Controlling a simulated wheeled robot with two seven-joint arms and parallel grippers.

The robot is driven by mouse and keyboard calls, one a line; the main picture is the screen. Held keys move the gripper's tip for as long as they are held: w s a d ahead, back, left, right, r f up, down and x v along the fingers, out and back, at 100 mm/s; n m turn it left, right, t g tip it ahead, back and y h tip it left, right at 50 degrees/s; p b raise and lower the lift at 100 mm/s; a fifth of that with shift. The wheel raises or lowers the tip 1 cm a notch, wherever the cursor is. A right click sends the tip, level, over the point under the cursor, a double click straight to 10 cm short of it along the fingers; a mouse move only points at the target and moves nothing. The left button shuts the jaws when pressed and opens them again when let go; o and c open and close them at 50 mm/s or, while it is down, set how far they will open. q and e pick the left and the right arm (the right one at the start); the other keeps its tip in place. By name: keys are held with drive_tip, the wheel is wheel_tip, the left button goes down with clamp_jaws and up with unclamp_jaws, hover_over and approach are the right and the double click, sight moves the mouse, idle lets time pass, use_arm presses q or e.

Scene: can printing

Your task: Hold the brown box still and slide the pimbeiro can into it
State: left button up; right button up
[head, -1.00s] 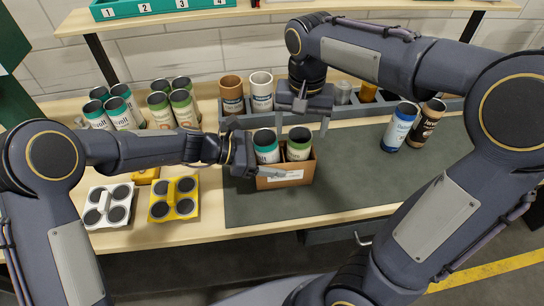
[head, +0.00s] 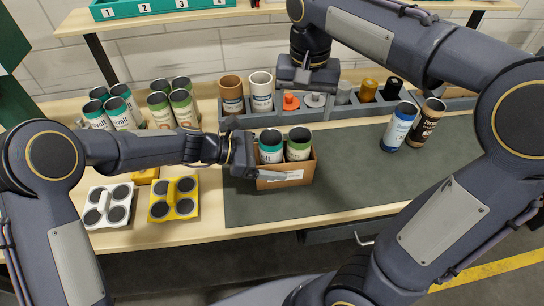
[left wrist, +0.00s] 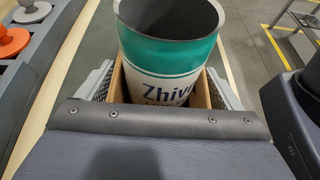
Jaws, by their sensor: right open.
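The brown box (head: 285,178) stands on the dark mat with two cans upright in it: a teal-and-white can (head: 271,147) on the left and a green-and-white can (head: 298,144) on the right. In the left wrist view the teal can (left wrist: 168,60) reads "Zhiv…". I cannot read which can is the pimbeiro. My left gripper (head: 262,167) is shut on the box's left end, a finger on each side of it. My right gripper (head: 308,90) is open and empty, above and behind the box, near the grey rack.
The grey rack (head: 235,123) behind holds a brown can (head: 231,94), a white can (head: 261,92) and several small tools. A blue can (head: 398,127) and a dark brown can (head: 427,122) stand right. Grouped cans and yellow and white carriers (head: 174,198) are left.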

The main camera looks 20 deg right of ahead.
use_arm(q)
drive_tip(key=shift+o, duration=0.4)
drive_tip(key=shift+w+a+r, duration=0.1)
drive_tip(key=shift+a+r, duration=0.05)
drive_tip(key=shift+a, duration=0.15)
drive_tip(key=v, duration=1.1)
drive_tip(key=shift+a, duration=0.2)
drive_tip(key=shift+r, duration=0.1)
